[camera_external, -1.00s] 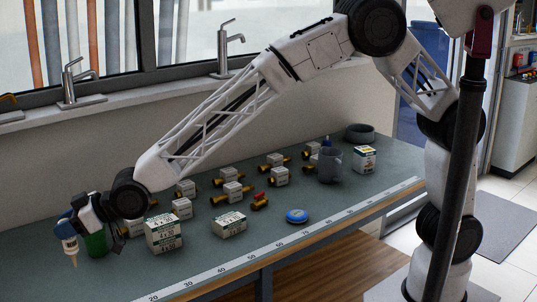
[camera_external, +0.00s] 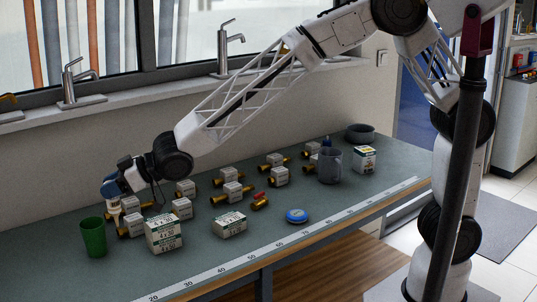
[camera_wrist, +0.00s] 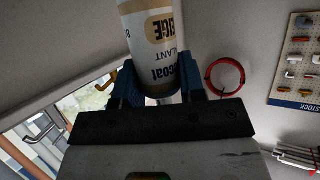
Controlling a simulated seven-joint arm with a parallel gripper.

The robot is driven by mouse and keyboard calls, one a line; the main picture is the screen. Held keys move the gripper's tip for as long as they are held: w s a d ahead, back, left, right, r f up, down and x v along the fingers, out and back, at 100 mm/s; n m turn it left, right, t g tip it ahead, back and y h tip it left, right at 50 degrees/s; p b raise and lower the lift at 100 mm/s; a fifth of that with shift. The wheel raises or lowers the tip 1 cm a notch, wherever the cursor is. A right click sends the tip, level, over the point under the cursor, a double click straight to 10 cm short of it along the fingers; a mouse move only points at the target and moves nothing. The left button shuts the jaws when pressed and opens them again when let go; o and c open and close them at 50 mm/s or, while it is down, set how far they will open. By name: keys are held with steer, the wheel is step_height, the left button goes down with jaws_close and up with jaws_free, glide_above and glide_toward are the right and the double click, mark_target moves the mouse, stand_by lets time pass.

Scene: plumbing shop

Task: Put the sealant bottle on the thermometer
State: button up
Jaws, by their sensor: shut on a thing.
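The sealant bottle (camera_wrist: 155,45) is white with a tan label and fills the top middle of the wrist view, its lettering upside down. My gripper (camera_wrist: 158,92) is shut on it, with blue fingers on both sides. In the external view my gripper (camera_external: 110,188) holds the bottle (camera_external: 114,207) at the bench's left end, behind the green cup; its lower end is hard to make out. A small round blue disc with a pale face (camera_external: 297,215), which looks like the thermometer, lies flat near the bench's front edge, well right of my gripper.
A green cup (camera_external: 92,237) stands at the left. A grey mug (camera_external: 329,165) stands behind right. Bench (camera_external: 268,238) around the disc is clear.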

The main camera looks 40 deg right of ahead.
steer(key=w+d+r, duration=0.3)
steer(key=d, duration=0.7)
steer(key=s+d+r+m+t, duration=0.1)
steer(key=s+d, duration=0.2)
steer(key=d, duration=0.5)
steer(key=s+d+r+h, duration=0.1)
steer(key=s+d+r, duration=0.1)
steer(key=d, duration=0.6)
steer(key=s+d+r+m+t, duration=0.1)
steer(key=s+d, duration=0.2)
steer(key=d, duration=0.5)
steer(key=s+d+f+m+t+h, duration=0.1)
steer(key=s+d+f, duration=0.3)
steer(key=d, duration=0.5)
steer(key=s+d+f+m+t+h, duration=0.1)
steer(key=s+d+f, duration=0.3)
steer(key=s+d, duration=0.4)
steer(key=s+d+f+m+t+h, duration=0.1)
steer(key=s+d+f, duration=0.3)
steer(key=d, duration=0.6)
steer(key=shift+s+m, duration=0.3)
steer(key=shift+s, duration=1.1)
steer(key=shift+w+a, duration=0.15)
steer(key=shift+w, duration=0.05)
steer(key=w+a, duration=0.3)
steer(key=w, duration=0.4)
steer(key=w+a+f, duration=0.1)
steer(key=w+a, duration=0.3)
steer(key=w, duration=0.3)
steer(key=shift+f, duration=0.15)
